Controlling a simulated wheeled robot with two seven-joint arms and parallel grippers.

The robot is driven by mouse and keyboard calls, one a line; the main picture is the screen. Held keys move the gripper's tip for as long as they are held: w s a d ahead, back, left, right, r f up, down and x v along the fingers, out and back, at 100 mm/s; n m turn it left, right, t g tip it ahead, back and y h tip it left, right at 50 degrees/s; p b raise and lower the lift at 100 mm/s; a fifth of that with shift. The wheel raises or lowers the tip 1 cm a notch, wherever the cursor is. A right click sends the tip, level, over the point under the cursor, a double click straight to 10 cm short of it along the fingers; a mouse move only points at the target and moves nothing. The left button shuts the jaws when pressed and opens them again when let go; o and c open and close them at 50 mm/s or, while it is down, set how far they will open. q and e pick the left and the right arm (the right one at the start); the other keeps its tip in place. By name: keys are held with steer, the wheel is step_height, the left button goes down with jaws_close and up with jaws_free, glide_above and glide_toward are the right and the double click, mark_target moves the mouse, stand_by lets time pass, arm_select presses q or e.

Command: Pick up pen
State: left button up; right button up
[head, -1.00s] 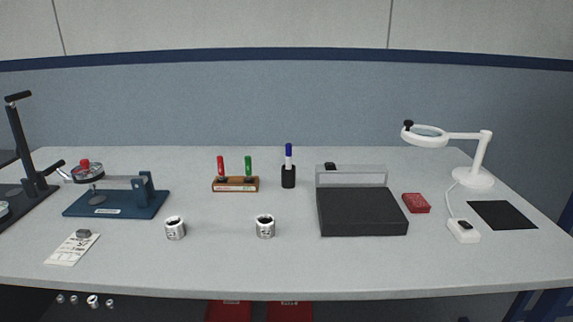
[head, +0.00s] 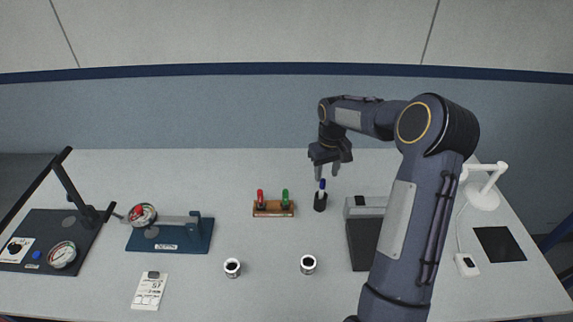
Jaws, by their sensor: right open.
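The pen with a blue cap (head: 322,187) stands upright in a small black holder (head: 320,203) toward the back middle of the table. My right gripper (head: 327,171) is open, pointing down just above the pen, with its fingers near the cap. I cannot tell whether the fingers touch the cap. A red marker (head: 260,198) and a green marker (head: 285,198) stand in a wooden block (head: 273,210) to the left of the pen. My left gripper is not in view.
Two metal housings (head: 232,268) (head: 308,264) stand in front. A blue gauge fixture (head: 170,234) stands at left. A black box (head: 362,240) is partly hidden by my right arm, with a white magnifier lamp (head: 486,195) beyond. The front middle is mostly clear.

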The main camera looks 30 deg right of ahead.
mark_target(324, 180)
steer(key=shift+w+f+b, duration=0.2)
steer(key=shift+w+f, duration=0.05)
steer(key=shift+f, duration=0.35)
steer(key=shift+w+f+b, duration=0.2)
steer(key=shift+w+f, duration=0.05)
steer(key=shift+f, duration=0.3)
steer(key=f+b, duration=0.1)
steer(key=f, duration=0.2)
steer(key=f+b, duration=0.2)
steer(key=shift+w+d+f, duration=0.15)
steer(key=shift+w+f, duration=0.05)
steer(key=shift+f, duration=0.2)
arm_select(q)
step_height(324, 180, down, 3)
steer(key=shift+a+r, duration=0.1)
arm_select(e)
steer(key=shift+r, duration=0.1)
steer(key=shift+c, duration=0.3)
jaws_close()
